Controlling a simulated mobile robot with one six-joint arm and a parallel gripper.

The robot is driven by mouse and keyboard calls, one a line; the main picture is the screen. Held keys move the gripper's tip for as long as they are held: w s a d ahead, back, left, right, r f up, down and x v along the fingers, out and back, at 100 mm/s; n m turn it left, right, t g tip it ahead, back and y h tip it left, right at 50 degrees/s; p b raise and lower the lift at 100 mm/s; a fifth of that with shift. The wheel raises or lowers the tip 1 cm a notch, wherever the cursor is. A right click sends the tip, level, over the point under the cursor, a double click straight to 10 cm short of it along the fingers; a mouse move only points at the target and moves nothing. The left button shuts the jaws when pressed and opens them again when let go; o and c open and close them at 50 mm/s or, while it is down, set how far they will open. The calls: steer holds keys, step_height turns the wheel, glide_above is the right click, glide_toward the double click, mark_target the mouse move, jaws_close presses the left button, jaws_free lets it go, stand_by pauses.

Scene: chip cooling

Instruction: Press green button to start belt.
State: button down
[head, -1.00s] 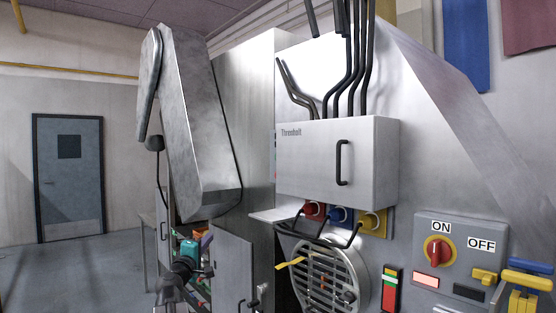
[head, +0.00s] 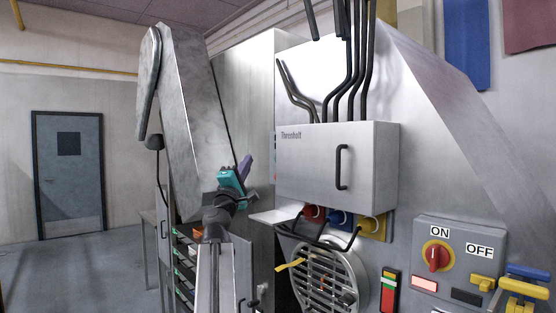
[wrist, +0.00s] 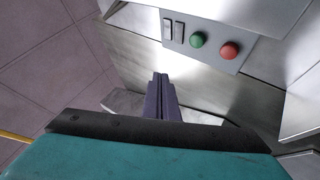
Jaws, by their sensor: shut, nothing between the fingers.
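The green button (wrist: 198,39) is in the wrist view, on a grey control panel (wrist: 252,12) at the top, beside a red button (wrist: 230,50). My gripper (wrist: 160,84) has purple fingers, shut and empty, pointing up toward the panel from below and left of the green button, apart from it.
A red ON/OFF switch (head: 437,256) sits at the right. Open floor lies at the left.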

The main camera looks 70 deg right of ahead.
steer(key=shift+d, duration=0.15)
steer(key=s+d+b, duration=0.2)
steer(key=s+d, duration=0.2)
steer(key=d, duration=0.3)
steer(key=shift+s+b, duration=0.4)
stand_by(0.3)
steer(key=shift+d, duration=0.1)
steer(key=shift+s+d+b, duration=0.4)
steer(key=shift+d+b, duration=0.4)
steer(key=shift+b, duration=0.3)
stand_by(3.1)
steer(key=shift+a, duration=0.1)
steer(key=shift+w+a, duration=0.5)
steer(key=shift+a, duration=0.2)
stand_by(0.4)
steer(key=shift+w+a, duration=0.45)
steer(key=shift+a, duration=0.25)
steer(key=shift+w+a, duration=0.45)
steer(key=shift+a, duration=0.3)
steer(key=shift+w+a, duration=0.45)
steer(key=shift+a, duration=0.25)
